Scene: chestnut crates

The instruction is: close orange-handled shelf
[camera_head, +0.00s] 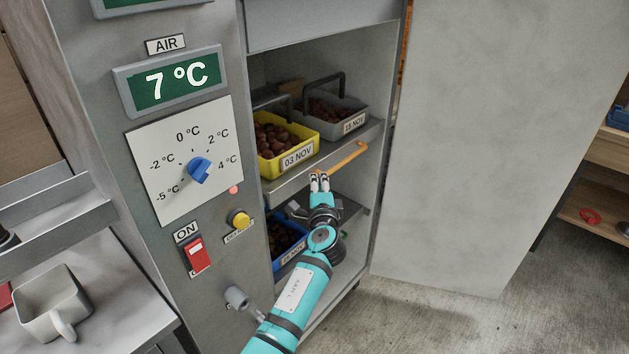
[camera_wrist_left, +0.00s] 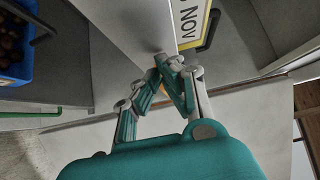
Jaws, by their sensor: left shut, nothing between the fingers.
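The orange-handled shelf (camera_head: 290,184) is a grey shelf inside the open cabinet, with an orange bar handle (camera_head: 345,157) along its front. It carries a yellow crate (camera_head: 291,153) marked 03 NOV and a grey crate (camera_head: 339,129) marked 15 NOV, both with chestnuts. I cannot tell exactly how far the shelf sticks out. My left gripper (camera_head: 319,183) is shut and empty at the shelf's front, by the left end of the handle. In the left wrist view its fingertips (camera_wrist_left: 168,66) are together close to the shelf front; contact is unclear. My right gripper is not in view.
A blue crate (camera_head: 286,246) sits on a lower shelf. The open grey cabinet door (camera_head: 480,140) stands to the right. The control panel (camera_head: 185,160) with a blue knob is on the left. A mug (camera_head: 55,302) stands on the counter at lower left. The floor at lower right is clear.

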